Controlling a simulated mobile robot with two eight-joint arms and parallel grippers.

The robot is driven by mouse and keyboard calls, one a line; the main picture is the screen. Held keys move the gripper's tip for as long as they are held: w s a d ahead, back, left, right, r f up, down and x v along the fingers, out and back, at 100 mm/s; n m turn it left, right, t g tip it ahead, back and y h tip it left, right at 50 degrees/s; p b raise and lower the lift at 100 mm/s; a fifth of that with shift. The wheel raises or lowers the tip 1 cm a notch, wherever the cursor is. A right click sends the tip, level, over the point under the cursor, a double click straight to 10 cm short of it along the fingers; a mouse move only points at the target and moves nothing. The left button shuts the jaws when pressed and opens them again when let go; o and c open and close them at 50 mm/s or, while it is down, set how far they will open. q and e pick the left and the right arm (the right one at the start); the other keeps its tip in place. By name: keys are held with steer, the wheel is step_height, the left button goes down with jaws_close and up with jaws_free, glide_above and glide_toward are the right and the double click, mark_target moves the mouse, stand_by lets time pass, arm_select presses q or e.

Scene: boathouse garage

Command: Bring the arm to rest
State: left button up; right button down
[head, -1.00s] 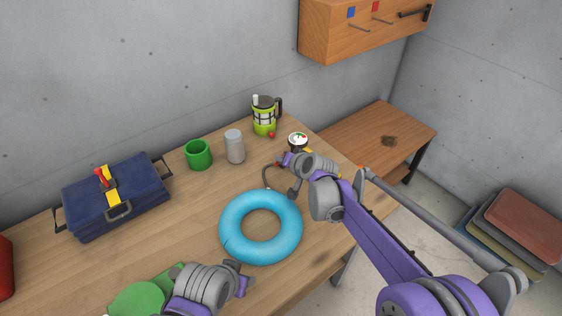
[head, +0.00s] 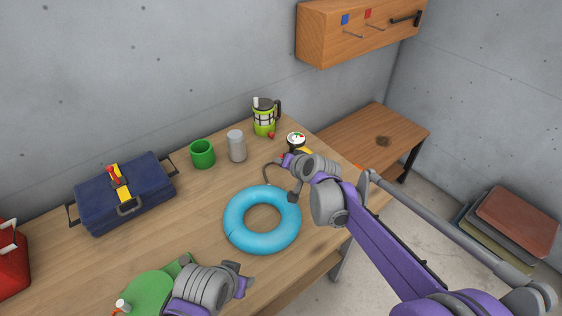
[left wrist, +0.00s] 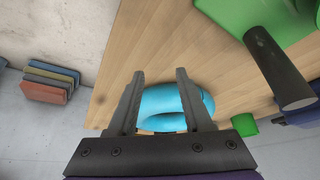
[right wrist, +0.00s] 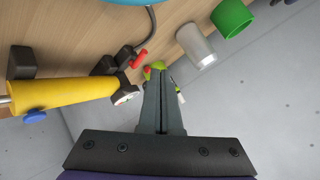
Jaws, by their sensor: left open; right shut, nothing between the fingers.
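My right arm reaches in from the lower right in the head view, with its gripper (head: 285,160) over the table near the pump gauge (head: 297,139). In the right wrist view the right gripper (right wrist: 162,70) is shut with its fingers together and nothing between them. My left gripper (head: 243,283) is low in the head view, beside the green object (head: 150,290). In the left wrist view the left gripper (left wrist: 158,75) has its fingers apart; the blue swim ring (left wrist: 165,100) shows beyond them, and no object is held.
The yellow pump (right wrist: 60,92) lies near the right gripper. A lower bench (head: 360,135) stands right. A red container (head: 12,270) is far left.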

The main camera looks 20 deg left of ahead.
arm_select(q)
steer(key=shift+s+r, duration=0.25)
steer(key=shift+s, duration=0.05)
arm_select(e)
steer(key=shift+s+d+r, duration=0.1)
steer(key=shift+s+r, duration=0.25)
steer(key=shift+s, duration=0.15)
arm_select(q)
steer(key=shift+w, duration=0.1)
arm_select(e)
steer(key=shift+w, duration=0.1)
